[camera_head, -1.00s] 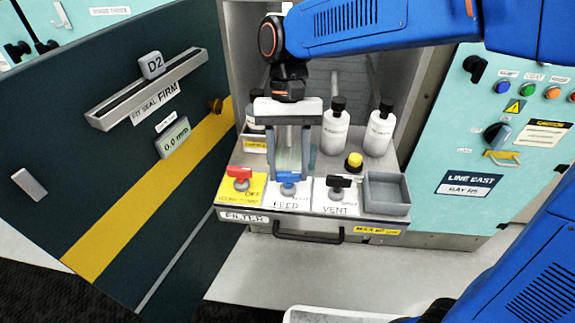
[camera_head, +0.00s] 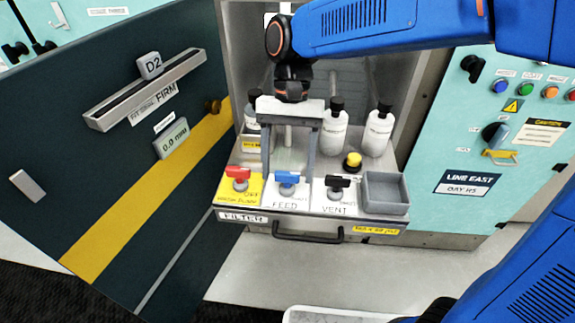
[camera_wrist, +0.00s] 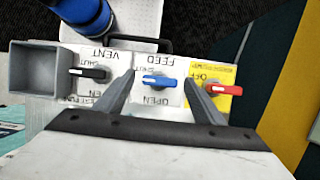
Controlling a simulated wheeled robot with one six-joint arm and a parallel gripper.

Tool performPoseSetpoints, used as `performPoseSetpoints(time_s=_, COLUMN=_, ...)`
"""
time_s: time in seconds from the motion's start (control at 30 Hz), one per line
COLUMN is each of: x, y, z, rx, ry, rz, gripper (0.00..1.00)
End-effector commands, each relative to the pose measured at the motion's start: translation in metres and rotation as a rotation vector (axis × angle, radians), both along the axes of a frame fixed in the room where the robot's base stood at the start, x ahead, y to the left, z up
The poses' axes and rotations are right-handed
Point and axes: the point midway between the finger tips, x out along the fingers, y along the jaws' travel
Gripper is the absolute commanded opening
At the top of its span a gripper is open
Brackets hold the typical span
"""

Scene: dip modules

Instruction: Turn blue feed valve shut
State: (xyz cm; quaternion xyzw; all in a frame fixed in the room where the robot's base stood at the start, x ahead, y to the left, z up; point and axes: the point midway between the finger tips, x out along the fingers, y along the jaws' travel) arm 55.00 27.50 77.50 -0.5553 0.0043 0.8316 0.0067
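The blue feed valve (camera_head: 287,178) sits on the white FEED plate, between the red and black valves. Its handle lies crosswise, left to right. In the wrist view the blue handle (camera_wrist: 160,82) lies between the SHUT and OPEN labels, which appear upside down. My gripper (camera_head: 288,170) points down over the FEED plate. Its fingers are spread apart, one on each side of the blue handle, with gaps visible in the wrist view (camera_wrist: 158,76). Nothing is held. I cannot tell how far the fingertips are above the plate.
The red valve (camera_head: 238,174) is close on the left and the black VENT valve (camera_head: 340,182) on the right. A dark open door (camera_head: 100,190) fills the left.

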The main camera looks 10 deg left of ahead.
Motion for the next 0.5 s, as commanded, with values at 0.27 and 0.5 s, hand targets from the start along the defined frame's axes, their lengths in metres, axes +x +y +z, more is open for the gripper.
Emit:
performPoseSetpoints(time_s=0.27, x=0.0, y=0.0, z=0.001, rx=0.0, ry=0.0, rz=0.0, gripper=0.62)
performPoseSetpoints(time_s=0.5, x=0.01, y=0.0, z=0.022, rx=0.002, ry=-0.002, rz=0.0, gripper=0.62)
